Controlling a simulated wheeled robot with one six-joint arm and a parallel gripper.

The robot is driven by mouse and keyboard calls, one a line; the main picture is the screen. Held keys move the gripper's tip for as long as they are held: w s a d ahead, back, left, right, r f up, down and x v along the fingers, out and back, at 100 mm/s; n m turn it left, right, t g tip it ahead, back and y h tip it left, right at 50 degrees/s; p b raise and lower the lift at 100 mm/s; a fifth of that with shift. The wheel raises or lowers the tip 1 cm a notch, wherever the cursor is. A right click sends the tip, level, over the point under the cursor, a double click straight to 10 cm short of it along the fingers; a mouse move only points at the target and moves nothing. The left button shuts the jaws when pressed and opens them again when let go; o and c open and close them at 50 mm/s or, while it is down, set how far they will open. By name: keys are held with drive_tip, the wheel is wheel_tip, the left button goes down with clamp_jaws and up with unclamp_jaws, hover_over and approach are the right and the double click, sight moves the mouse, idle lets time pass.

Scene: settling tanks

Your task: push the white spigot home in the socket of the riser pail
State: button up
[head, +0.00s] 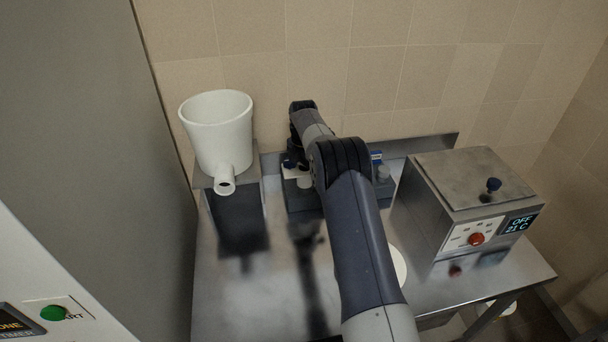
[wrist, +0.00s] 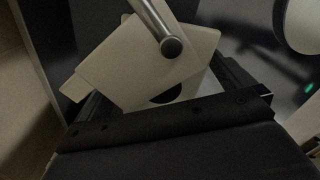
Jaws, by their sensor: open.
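The white riser pail (head: 217,130) stands upright on a metal stand at the back left in the head view. Its short round socket (head: 225,186) points toward the camera, and its mouth looks open. My gripper (head: 296,164) is at the back of the table, right of the pail, low over a grey-blue holder (head: 303,199). A small white piece (head: 305,182), perhaps the spigot, shows there, partly hidden by my arm. In the wrist view the jaws are open around a pale, flat-sided piece (wrist: 140,72) with a metal rod (wrist: 160,25) across it. I cannot tell whether they touch it.
A steel heating box (head: 425,216) with a lid knob and red dial stands at the right. The steel table (head: 235,290) is clear at front left. A grey cabinet wall (head: 130,150) borders the left.

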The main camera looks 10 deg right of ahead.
drive_tip(key=shift+c, duration=0.3)
drive_tip(key=c, duration=1.1)
drive_tip(key=shift+r, duration=0.1)
wheel_tip(320, 180, up, 10)
drive_tip(key=shift+b, duration=0.5)
drive_tip(key=c, duration=0.4)
drive_tip(key=shift+c, duration=0.2)
